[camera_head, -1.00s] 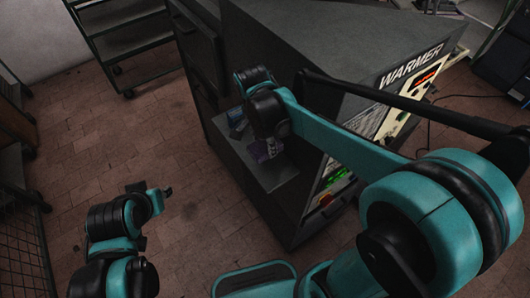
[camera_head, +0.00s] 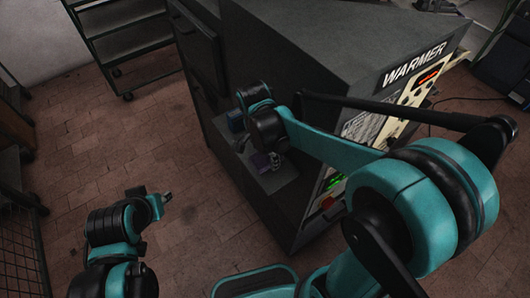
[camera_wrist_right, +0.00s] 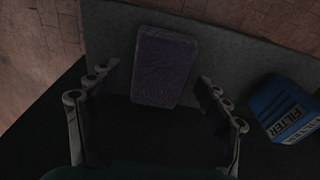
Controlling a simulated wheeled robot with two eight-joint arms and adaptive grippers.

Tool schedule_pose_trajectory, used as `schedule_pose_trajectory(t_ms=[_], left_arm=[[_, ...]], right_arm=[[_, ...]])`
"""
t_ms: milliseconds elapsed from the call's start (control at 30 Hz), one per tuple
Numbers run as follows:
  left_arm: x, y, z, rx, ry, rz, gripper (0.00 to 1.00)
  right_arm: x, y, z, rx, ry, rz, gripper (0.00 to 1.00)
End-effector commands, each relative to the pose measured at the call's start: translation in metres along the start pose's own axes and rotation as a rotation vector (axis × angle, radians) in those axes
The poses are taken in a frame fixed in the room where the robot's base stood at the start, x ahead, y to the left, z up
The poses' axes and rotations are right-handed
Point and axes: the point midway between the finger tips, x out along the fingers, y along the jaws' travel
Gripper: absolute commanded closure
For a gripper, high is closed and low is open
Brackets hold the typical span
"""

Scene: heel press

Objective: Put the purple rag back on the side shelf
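The purple rag (camera_wrist_right: 163,65) is a folded, flat block. In the right wrist view it lies on the grey side shelf (camera_wrist_right: 235,55), between and slightly beyond my right fingertips. My right gripper (camera_wrist_right: 157,77) is open, with a gap between each finger and the rag. In the head view the right gripper (camera_head: 274,161) is over the shelf (camera_head: 282,182) on the side of the warmer, and the rag (camera_head: 260,162) is partly hidden by it. My left gripper (camera_head: 167,197) is over the floor at left, too small to read.
A blue filter box (camera_wrist_right: 280,108) stands on the shelf to the right of the rag in the wrist view. The large dark warmer cabinet (camera_head: 310,45) rises beside the shelf. A wheeled rack (camera_head: 125,40) stands at the back left. The tiled floor at left is clear.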

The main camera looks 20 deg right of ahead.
Motion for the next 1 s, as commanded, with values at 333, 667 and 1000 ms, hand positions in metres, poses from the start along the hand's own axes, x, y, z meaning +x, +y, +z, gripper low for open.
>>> schedule_pose_trajectory(t_ms=[333, 667, 1000], left_arm=[[-0.003, 0.000, -0.002, 0.000, 0.000, 0.000, 0.68], [-0.019, 0.000, -0.014, 0.000, 0.000, 0.000, 0.68], [-0.026, 0.000, -0.018, 0.000, 0.000, 0.000, 0.68]], right_arm=[[-0.010, 0.000, 0.000, 0.000, 0.000, 0.000, 0.23], [-0.079, 0.000, 0.000, -0.001, 0.000, 0.000, 0.23], [-0.120, 0.000, 0.000, 0.000, 0.000, 0.000, 0.23]])
